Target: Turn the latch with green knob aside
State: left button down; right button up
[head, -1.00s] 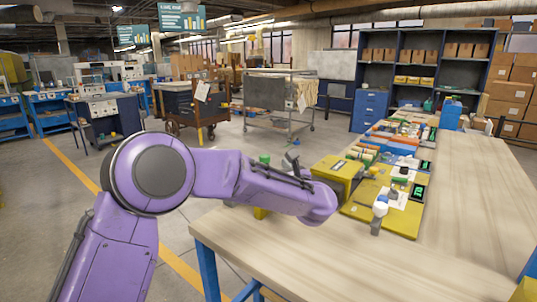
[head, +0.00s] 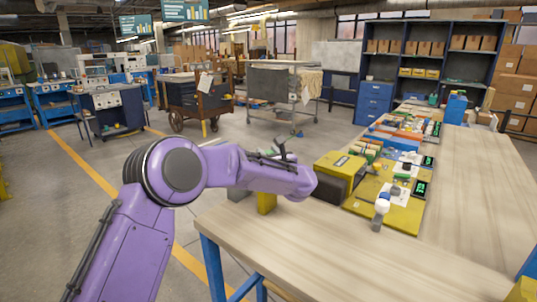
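My purple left arm reaches in from the left, and its far end hangs over the table's left edge. A small dark part, which seems to be my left gripper (head: 281,151), shows just above the forearm. The forearm hides most of it, so its opening cannot be told. A yellow board (head: 398,218) on the table carries a small green part (head: 402,177), too small to tell as a latch knob. My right gripper is out of view.
A yellow box (head: 340,170) stands left of the board. A yellow piece (head: 266,203) shows below my forearm by the table edge. More boards with coloured parts (head: 395,140) run back along the table. The wooden tabletop (head: 350,255) in front is bare.

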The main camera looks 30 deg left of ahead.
pick_arm(q)
jog(key=m+t+h+b, duration=0.1)
jog(key=b, duration=0.1)
jog(key=m+t+h+b, duration=0.1)
jog(key=t+b, duration=0.1)
jog(key=b, duration=0.1)
jog(key=shift+a+f+m+h, duration=0.1)
jog(key=shift+f+m+h, duration=0.2)
jog(key=shift+f+h, duration=0.1)
jog(key=shift+r+t, duration=0.2)
jog(key=shift+t, duration=0.1)
jog(key=shift+r+m+h, duration=0.2)
jog(key=shift+m+h, duration=0.1)
jog(key=c, duration=0.7)
grip_release()
jog(key=b+v, duration=0.2)
jog(key=v, duration=0.8)
jog(key=shift+s+d, duration=0.25)
jog(key=shift+s, duration=0.05)
jog(key=shift+f, duration=0.1)
